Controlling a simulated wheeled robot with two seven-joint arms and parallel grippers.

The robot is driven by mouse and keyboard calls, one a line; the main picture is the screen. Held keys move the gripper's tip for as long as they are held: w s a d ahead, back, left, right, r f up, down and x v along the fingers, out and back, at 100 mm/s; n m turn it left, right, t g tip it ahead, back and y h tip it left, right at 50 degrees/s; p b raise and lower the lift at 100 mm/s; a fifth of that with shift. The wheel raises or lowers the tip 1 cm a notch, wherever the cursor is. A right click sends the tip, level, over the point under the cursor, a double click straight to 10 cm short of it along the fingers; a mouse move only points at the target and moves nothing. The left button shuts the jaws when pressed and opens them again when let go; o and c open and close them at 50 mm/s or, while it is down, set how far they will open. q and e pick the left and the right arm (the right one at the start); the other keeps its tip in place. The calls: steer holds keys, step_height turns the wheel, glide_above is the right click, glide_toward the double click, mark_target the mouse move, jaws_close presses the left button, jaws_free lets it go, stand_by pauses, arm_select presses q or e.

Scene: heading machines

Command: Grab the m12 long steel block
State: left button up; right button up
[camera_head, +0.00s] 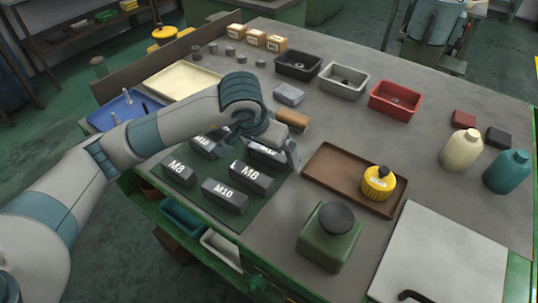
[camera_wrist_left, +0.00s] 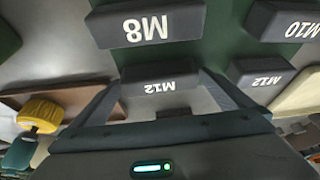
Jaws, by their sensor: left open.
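Two dark blocks marked M12 show in the left wrist view. The longer-looking M12 block (camera_wrist_left: 160,78) lies between the spread fingers of my left gripper (camera_wrist_left: 160,92). The other M12 block (camera_wrist_left: 263,78) lies outside the fingers, to the right. In the head view the longer M12 block (camera_head: 266,153) is partly hidden under my left gripper (camera_head: 262,142), which is open and low over the green mat (camera_head: 240,217). Whether the fingers touch the block cannot be told. My right gripper is out of view.
Dark blocks marked M8 (camera_head: 250,178) and M10 (camera_head: 225,195) sit close by on the mat. A brown tray (camera_head: 325,176) with a yellow container (camera_head: 378,184) is to the right. Grey, black and red bins (camera_head: 395,98) line the back.

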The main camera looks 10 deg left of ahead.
mark_target(268, 150)
arm_select(q)
steer(key=shift+c, duration=0.6)
steer(key=c, duration=0.5)
steer(key=shift+r, duration=0.1)
steer(key=c, duration=0.8)
steer(key=shift+r, duration=0.7)
step_height(268, 150, up, 8)
steer(key=shift+p, duration=0.85)
steer(key=shift+r, duration=0.3)
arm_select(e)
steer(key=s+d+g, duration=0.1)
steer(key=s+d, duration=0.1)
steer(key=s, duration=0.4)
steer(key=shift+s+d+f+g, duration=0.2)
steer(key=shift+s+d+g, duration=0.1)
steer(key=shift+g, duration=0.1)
arm_select(q)
steer(key=shift+a+r, duration=0.1)
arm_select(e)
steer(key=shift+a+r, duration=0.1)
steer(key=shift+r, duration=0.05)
